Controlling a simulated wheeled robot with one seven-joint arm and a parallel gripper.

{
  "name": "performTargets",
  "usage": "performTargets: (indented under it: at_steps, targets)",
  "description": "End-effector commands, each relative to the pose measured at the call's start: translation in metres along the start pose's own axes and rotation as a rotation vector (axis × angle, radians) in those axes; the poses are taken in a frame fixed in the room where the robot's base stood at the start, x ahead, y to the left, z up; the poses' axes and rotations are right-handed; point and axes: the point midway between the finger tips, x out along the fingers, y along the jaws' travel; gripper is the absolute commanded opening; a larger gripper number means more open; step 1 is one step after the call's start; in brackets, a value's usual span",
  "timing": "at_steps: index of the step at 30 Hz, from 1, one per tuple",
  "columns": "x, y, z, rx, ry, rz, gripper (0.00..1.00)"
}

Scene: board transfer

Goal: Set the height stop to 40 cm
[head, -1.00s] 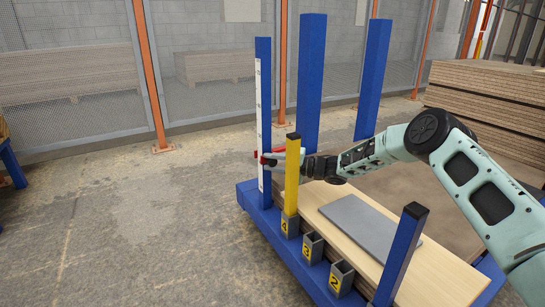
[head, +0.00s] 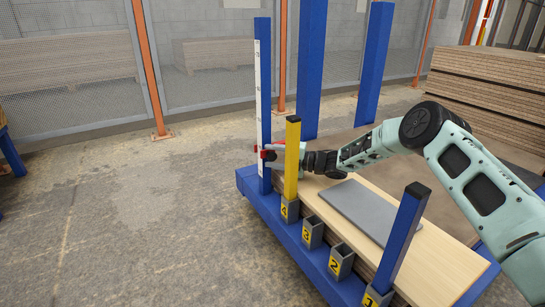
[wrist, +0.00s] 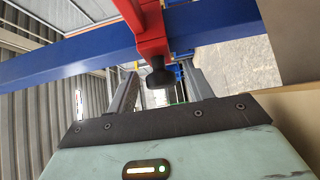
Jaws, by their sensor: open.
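The red height stop (head: 268,153) sits low on the blue post (head: 263,90), beside the white scale strip (head: 258,85). I cannot read the scale's figures. In the wrist view the red stop (wrist: 152,35) wraps the blue post (wrist: 80,55), and its black knob (wrist: 159,79) points toward my gripper. My gripper (wrist: 158,90) is open, with one finger on each side of the knob and the knob near the gap's far end. I cannot tell whether the fingers touch it. In the head view the yellow post partly hides my gripper.
The yellow post (head: 292,160) stands in socket 4, close in front of my gripper. A short blue post (head: 402,235) stands in socket 1; the two sockets between are empty. A grey plate (head: 362,208) lies on the pale board (head: 440,250). Stacked boards (head: 490,95) stand at right.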

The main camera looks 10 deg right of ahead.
Motion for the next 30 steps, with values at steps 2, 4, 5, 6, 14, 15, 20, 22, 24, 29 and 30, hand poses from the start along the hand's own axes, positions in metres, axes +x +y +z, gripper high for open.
performTargets:
  at_steps: [2,4,5,6,14,15,20,22,24,29,30]
  targets:
    - [-0.01,0.003,0.001,0.002,-0.002,-0.001,0.51]
    - [-0.022,0.004,0.001,0.001,-0.003,-0.003,0.51]
    - [-0.029,0.005,0.001,0.002,-0.003,-0.001,0.51]
    - [-0.038,0.005,0.001,0.003,-0.004,-0.003,0.51]
    - [-0.1,0.005,0.001,0.002,-0.003,-0.002,0.51]
    - [-0.108,0.005,0.001,0.002,-0.003,-0.002,0.51]
    - [-0.141,0.003,0.0,0.001,-0.003,-0.001,0.51]
    - [-0.151,0.003,0.0,0.001,-0.003,0.0,0.51]
    - [-0.159,0.002,0.0,0.0,-0.002,-0.001,0.51]
    - [-0.169,0.001,0.0,0.0,0.0,0.0,0.51]
    - [-0.17,0.001,0.0,0.0,0.0,0.0,0.51]
